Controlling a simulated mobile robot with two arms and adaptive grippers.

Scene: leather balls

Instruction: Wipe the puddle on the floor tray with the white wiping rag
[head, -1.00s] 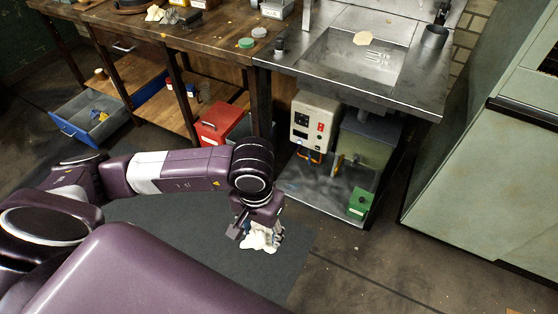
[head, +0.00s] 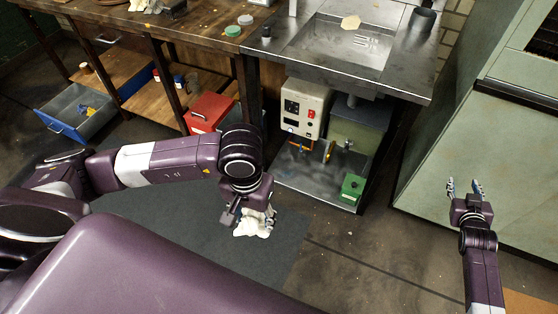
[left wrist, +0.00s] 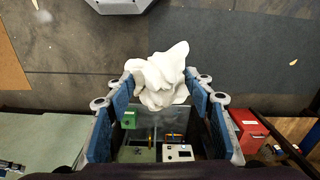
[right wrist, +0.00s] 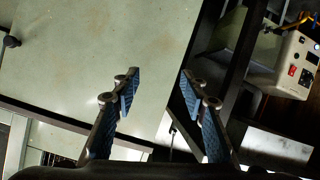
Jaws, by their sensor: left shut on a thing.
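The white wiping rag (head: 250,226) is crumpled between the fingertips of my left gripper (head: 258,208). It hangs above the dark floor mat, in front of the floor tray. The rag also shows bunched at the fingertips in the left wrist view (left wrist: 160,82). The metal floor tray (head: 312,180) lies under the sink bench, apart from the rag. I cannot clearly make out the puddle on its dark, shiny surface. My right gripper (head: 465,187) is open and empty in front of the pale green cabinet; its spread fingers show in the right wrist view (right wrist: 158,88).
A white control box (head: 303,108), a grey-green tank (head: 358,132) and a small green box (head: 352,187) stand at the tray. Bench legs flank the opening. A red toolbox (head: 208,112) is left of it. Floor in front is clear.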

